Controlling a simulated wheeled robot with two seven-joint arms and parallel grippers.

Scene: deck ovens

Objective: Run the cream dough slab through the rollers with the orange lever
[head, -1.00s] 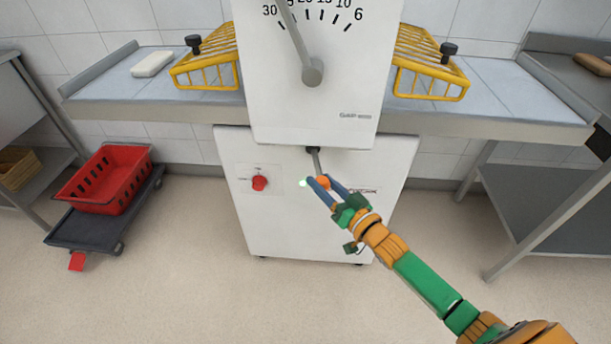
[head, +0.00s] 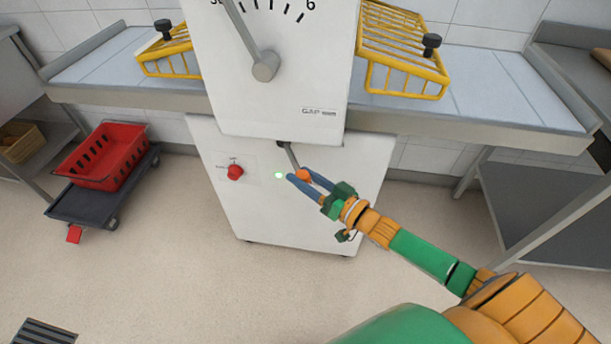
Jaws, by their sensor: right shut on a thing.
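The dough sheeter's white body (head: 290,205) stands in the middle of the head view. Its lever (head: 291,157) hangs below the upper housing, tilted down to the right, with an orange knob (head: 304,175) at its end. My right gripper (head: 299,177) has its blue fingers closed around that knob. The left belt table (head: 100,68) shows no slab on its open part. I cannot make out the cream dough slab; the yellow guard and housing hide the belt near the rollers. My left gripper is out of view.
A yellow wire guard (head: 400,55) covers the right belt table (head: 500,90); another stands left (head: 182,66). A red knob (head: 235,172) and a lit green light (head: 279,175) are on the front. A red crate (head: 103,157) sits on a dolly at left.

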